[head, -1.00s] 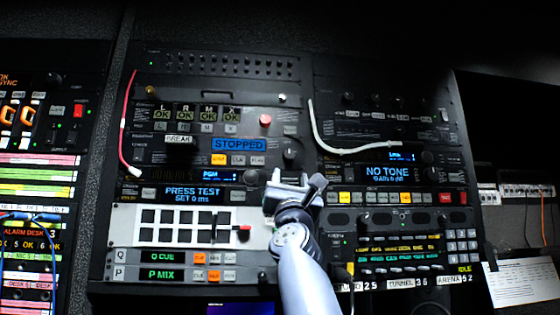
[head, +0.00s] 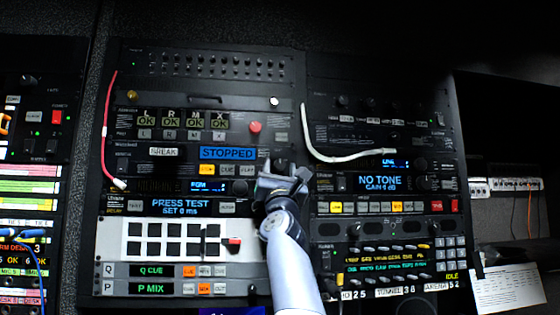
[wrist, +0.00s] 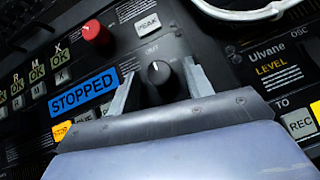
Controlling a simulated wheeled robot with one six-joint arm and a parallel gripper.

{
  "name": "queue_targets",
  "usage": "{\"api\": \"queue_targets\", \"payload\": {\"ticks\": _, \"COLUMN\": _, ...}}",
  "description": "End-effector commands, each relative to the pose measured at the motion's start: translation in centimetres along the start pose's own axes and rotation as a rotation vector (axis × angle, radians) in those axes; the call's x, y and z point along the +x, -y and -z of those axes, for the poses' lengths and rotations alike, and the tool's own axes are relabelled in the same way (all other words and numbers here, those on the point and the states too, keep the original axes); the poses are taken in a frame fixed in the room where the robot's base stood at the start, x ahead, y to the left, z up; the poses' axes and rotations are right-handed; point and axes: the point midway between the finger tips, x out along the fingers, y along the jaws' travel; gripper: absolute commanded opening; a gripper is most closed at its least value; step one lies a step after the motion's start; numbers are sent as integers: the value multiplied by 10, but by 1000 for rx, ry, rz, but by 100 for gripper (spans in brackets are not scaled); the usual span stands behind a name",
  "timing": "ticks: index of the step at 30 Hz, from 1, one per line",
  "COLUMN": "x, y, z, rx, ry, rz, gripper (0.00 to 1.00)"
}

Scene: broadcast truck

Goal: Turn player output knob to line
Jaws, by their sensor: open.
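The player output knob (wrist: 160,72) is a small dark round knob with a light pointer mark, below small lettering that seems to read OUT. It sits right of the blue STOPPED display (wrist: 84,92). My gripper (wrist: 158,76) is open, with one finger on each side of the knob. I cannot tell whether either finger touches it. In the head view my gripper (head: 280,181) covers the panel just below the knob, which is partly hidden. The STOPPED display also shows there (head: 228,153). The knob's position labels are not readable.
A white cable (head: 340,157) hangs on the rack to the right. A red cable (head: 106,125) hangs at the left. The NO TONE unit (head: 381,181) is at the right.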

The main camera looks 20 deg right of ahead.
Motion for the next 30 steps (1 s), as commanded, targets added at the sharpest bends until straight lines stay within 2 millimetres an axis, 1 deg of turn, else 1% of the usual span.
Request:
{"api": "queue_targets", "payload": {"ticks": 3, "x": 4, "y": 0, "z": 0, "rx": 0, "ry": -1, "rz": 0, "gripper": 48}}
{"api": "queue_targets", "payload": {"ticks": 12, "x": 3, "y": 0, "z": 1, "rx": 0, "ry": -1, "rz": 0, "gripper": 47}}
{"api": "queue_targets", "payload": {"ticks": 28, "x": 3, "y": 0, "z": 1, "rx": 0, "ry": -1, "rz": 0, "gripper": 4}}
{"api": "queue_targets", "payload": {"ticks": 30, "x": 3, "y": 0, "z": 0, "rx": 1, "ry": -1, "rz": 0, "gripper": 4}}
